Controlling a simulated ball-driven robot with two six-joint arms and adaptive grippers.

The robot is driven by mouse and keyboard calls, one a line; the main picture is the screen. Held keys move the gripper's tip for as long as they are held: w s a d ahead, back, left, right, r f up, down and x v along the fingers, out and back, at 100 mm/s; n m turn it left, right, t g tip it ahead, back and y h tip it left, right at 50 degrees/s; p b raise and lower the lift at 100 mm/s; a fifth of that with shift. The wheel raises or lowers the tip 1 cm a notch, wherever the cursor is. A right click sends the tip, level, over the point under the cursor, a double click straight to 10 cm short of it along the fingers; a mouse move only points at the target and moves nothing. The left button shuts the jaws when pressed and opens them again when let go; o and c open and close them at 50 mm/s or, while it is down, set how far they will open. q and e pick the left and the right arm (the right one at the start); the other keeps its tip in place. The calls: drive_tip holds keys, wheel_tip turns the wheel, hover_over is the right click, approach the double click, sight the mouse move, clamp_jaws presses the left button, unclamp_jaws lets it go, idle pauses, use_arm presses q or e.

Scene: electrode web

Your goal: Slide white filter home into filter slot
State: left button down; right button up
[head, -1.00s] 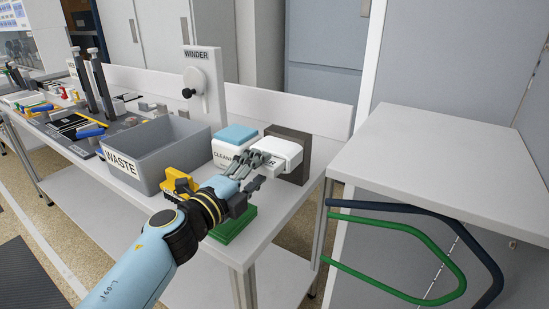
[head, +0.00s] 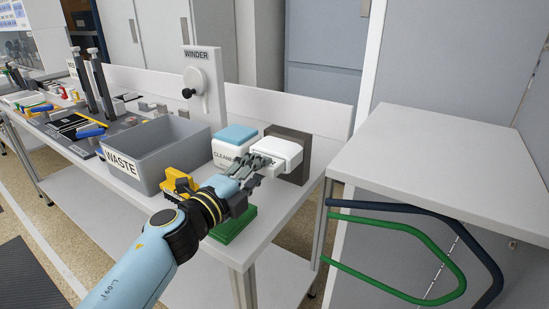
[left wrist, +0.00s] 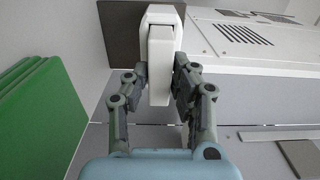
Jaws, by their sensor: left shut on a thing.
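The white filter (left wrist: 160,82) is a narrow white block between the fingers of my left gripper (left wrist: 160,88). In the head view, my left gripper (head: 266,165) is shut on it and hides most of it. The filter's far end meets the white slot housing (left wrist: 162,14), in line with it. I cannot tell how deep it sits. In the head view the housing (head: 284,149) stands in front of a dark grey-brown plate (head: 305,160). My right gripper is not in view.
A white box with a blue top (head: 236,134), labelled CLEAN, stands left of the housing. A grey WASTE bin (head: 150,165) and a yellow block (head: 176,184) are further left. A green block (head: 232,226) lies below my gripper. A winder (head: 194,82) stands behind.

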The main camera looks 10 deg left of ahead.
use_arm(q)
drive_tip(key=shift+s+a, duration=0.25)
drive_tip(key=shift+s, duration=0.35)
idle(0.3)
drive_tip(key=shift+p+v, duration=0.7)
drive_tip(key=shift+v, duration=2.65)
drive_tip(key=shift+r, duration=0.1)
